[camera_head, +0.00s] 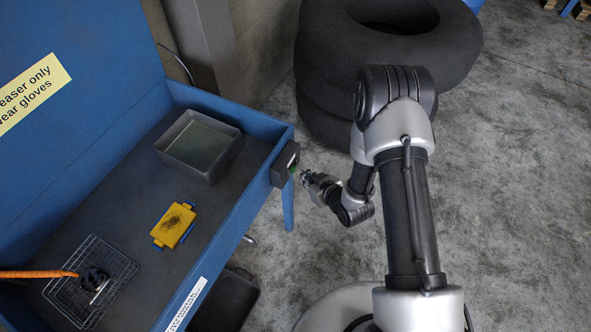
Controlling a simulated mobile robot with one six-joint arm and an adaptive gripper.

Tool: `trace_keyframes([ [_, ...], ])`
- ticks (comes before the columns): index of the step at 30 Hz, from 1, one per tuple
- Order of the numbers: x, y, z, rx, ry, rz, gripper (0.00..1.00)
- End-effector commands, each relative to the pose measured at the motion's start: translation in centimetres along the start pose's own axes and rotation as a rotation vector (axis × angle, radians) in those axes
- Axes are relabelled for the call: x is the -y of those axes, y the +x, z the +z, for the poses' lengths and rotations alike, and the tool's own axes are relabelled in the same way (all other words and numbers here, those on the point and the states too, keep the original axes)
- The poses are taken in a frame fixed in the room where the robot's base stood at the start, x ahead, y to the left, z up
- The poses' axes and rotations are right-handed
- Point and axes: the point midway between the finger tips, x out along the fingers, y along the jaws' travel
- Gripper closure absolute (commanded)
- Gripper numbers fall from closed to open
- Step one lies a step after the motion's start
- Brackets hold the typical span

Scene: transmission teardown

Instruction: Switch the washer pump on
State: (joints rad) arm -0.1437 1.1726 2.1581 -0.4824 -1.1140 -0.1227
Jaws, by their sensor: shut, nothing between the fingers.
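The blue parts washer (255,165) stands at the left with its lid (75,50) raised. A small dark switch box (285,164) is mounted on the outside of its right wall, near the corner. The switch's position is too small to make out.
In the washer are a grey bin (211,171), a yellow item with blue ends (173,225), a wire basket (65,291) holding a dark part, and an orange hose (35,274). Stacked tyres (320,75) stand behind my arm. The concrete floor at the right is clear.

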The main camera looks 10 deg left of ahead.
Motion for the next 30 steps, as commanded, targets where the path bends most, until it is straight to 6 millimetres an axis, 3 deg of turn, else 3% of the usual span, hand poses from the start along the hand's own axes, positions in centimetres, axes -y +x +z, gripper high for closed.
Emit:
trace_keyframes([
  [30,0.50,0.70,-0.51,0.000,0.000,0.000,1.00],
])
